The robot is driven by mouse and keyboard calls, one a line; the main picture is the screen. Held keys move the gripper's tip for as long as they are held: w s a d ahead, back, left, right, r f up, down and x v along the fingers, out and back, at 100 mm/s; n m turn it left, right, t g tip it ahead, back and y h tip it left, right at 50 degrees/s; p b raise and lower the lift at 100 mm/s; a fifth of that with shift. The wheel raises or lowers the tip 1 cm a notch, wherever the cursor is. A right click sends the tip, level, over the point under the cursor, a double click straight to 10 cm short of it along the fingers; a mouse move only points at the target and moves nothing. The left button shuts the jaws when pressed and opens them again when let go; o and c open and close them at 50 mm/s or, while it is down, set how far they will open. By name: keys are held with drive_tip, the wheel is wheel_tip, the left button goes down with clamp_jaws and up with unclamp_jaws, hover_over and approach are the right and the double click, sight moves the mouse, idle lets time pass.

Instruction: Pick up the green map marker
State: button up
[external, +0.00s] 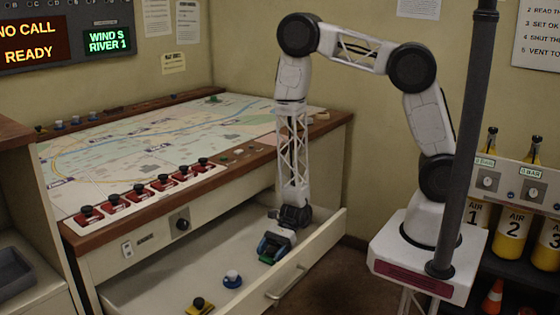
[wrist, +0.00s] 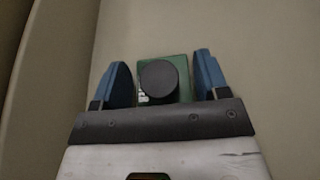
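The green map marker (wrist: 176,67), a green block with a round black knob on top, is between the two blue fingers of my gripper (wrist: 164,80) in the wrist view. Narrow gaps seem to show between the marker and each finger. The black knob hides much of the block. In the external view my gripper (external: 271,250) points down into the open drawer, low near its floor at the right end. There the marker is mostly hidden by the gripper. My gripper looks open around the marker, not clamped on it.
The open drawer (external: 180,274) also holds a blue and white marker (external: 232,279) and a yellow marker with a black top (external: 200,305). Its front wall (external: 310,258) is close to my gripper. The map table (external: 130,150) with a row of red switches stands above.

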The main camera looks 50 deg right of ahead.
sight(271, 250)
drive_tip(key=c, duration=0.6)
drive_tip(key=shift+o, duration=0.2)
drive_tip(key=shift+r, duration=0.15)
drive_tip(key=shift+r, duration=4.9)
